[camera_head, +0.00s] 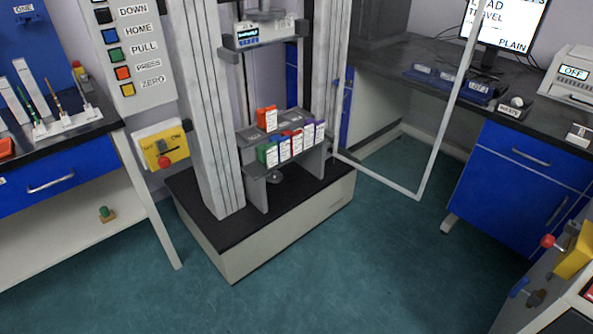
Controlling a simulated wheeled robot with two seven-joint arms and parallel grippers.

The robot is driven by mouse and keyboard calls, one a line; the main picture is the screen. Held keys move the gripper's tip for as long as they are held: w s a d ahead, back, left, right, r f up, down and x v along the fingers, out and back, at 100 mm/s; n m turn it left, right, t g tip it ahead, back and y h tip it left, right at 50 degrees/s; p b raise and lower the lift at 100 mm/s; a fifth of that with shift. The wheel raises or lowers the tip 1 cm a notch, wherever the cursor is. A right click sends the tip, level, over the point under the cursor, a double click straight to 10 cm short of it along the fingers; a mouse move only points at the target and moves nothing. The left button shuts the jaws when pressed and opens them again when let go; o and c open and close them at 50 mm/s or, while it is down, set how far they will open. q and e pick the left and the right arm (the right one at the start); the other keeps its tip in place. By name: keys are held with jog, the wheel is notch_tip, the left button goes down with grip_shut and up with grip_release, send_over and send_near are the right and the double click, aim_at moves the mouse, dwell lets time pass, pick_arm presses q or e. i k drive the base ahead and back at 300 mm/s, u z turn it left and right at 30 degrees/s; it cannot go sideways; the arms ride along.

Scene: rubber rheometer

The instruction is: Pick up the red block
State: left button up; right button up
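Several small coloured blocks with white labels stand on a grey shelf (251,139) inside the tall test frame. A red block (296,133) appears to stand in the front row, packed tightly between its neighbours. The row also has a green block (262,153), a blue block (283,140) and a purple block (320,125). An orange-red block (262,116) stands apart behind the row. At this size I cannot clearly tell the red and orange shades apart. Neither of my grippers is in view.
Two pale columns (212,120) flank the shelf above a black-topped base (215,225). An open clear door with a pale frame (425,175) swings out to the right. A left bench (50,150) and a blue-drawer right bench (525,160) stand either side. The green floor in front is clear.

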aim_at(295, 138)
jog(key=z, duration=0.6)
jog(key=k, duration=0.25)
jog(key=u, duration=1.9)
jog(key=i, duration=1.05)
